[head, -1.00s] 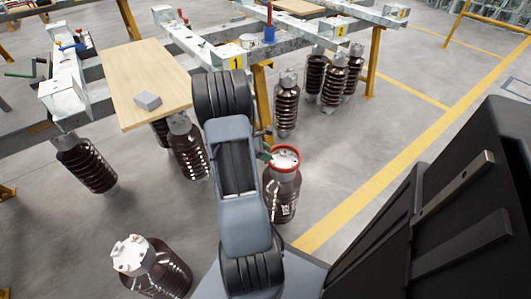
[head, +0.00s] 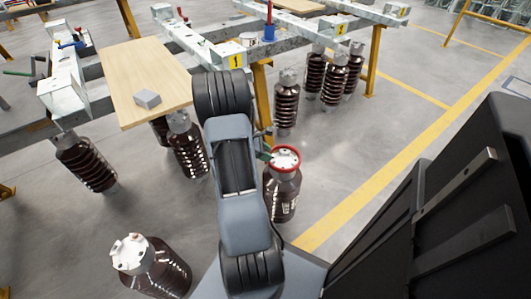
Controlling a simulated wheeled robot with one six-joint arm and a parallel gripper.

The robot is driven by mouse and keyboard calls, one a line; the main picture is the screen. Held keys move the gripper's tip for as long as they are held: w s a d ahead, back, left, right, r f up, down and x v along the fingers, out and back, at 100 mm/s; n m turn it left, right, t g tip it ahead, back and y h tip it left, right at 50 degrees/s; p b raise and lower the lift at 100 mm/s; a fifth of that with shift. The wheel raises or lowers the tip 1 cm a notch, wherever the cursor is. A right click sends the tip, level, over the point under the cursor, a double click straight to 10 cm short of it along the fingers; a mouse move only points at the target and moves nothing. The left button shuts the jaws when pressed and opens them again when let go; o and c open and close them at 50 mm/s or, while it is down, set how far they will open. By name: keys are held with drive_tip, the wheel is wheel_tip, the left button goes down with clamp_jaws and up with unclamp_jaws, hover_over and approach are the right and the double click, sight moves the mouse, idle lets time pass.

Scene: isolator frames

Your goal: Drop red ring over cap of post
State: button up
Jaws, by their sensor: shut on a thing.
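The red ring (head: 285,168) shows in the head view around the outline of the white cap (head: 285,157) on a brown ribbed post (head: 283,190), right of my arm. The cap's top shows inside the ring. I cannot tell whether the ring rests on the cap or is held just above it. My gripper (head: 268,156) is mostly hidden behind my arm. Only a small greenish part shows at the ring's left edge, shut on the ring.
Another brown post with a white cap (head: 130,253) stands at the lower left. More brown insulators (head: 286,100) stand behind. The floor to the right, with a yellow line (head: 380,185), is clear.

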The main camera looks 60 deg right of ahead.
drive_tip(key=shift+f+b, duration=1.05)
drive_tip(key=shift+f, duration=0.6)
drive_tip(key=o, duration=1)
drive_tip(key=p+v, duration=0.4)
drive_tip(key=v, duration=1)
drive_tip(key=shift+p, duration=0.35)
drive_tip(key=shift+f, duration=0.1)
